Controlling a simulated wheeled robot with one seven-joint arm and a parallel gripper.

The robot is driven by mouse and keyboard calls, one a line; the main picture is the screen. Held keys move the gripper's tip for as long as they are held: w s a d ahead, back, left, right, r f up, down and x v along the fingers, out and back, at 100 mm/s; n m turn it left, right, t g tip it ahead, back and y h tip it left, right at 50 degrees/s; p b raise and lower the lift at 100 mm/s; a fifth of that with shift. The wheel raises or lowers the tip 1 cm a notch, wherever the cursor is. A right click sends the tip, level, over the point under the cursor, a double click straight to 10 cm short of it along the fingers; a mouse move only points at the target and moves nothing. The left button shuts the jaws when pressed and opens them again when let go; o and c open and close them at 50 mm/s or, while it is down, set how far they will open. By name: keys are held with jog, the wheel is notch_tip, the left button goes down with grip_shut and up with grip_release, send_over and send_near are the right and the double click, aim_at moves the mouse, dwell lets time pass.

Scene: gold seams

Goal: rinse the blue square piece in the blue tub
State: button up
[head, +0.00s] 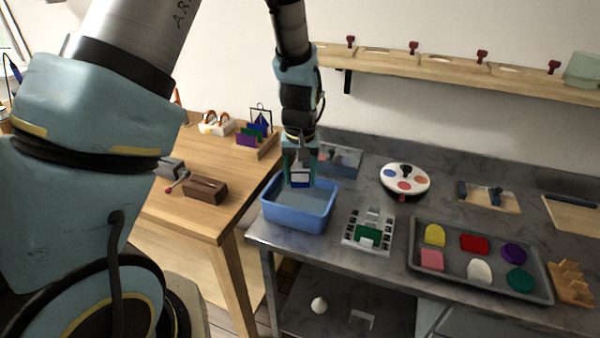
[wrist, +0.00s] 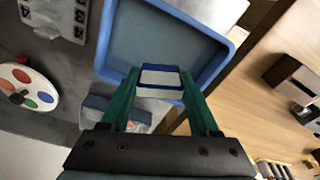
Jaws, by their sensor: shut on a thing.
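The blue tub (head: 297,216) stands at the left end of the grey counter, with a flat grey-blue surface inside. It also shows in the wrist view (wrist: 222,42). My gripper (head: 299,172) points down at the back part of the tub. In the wrist view my gripper's green fingers (wrist: 160,80) are shut on the blue square piece (wrist: 160,69), which shows a blue top edge and a pale face. The piece (head: 300,180) appears over the tub's inside, near the back rim; I cannot tell its exact height above the surface inside.
A clear bluish box (head: 340,160) stands just behind the tub. A white rack with a green panel (head: 369,232) is close on its right. A grey tray (head: 455,282) holds several coloured pieces. A round palette (head: 405,181) is further back. A wooden table (head: 190,215) adjoins at left.

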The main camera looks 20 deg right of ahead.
jog(key=shift+f+b, duration=2.95)
jog(key=shift+f, duration=1.15)
jog(key=shift+s+d, duration=0.3)
jog(key=shift+s+d, duration=0.1)
jog(key=shift+d, duration=0.05)
jog(key=shift+w+a, duration=0.35)
jog(key=shift+a, duration=0.05)
jog(key=shift+r+p, duration=0.15)
jog(key=shift+p, duration=0.15)
jog(key=shift+r+p, duration=4.4)
jog(key=shift+r, duration=1.25)
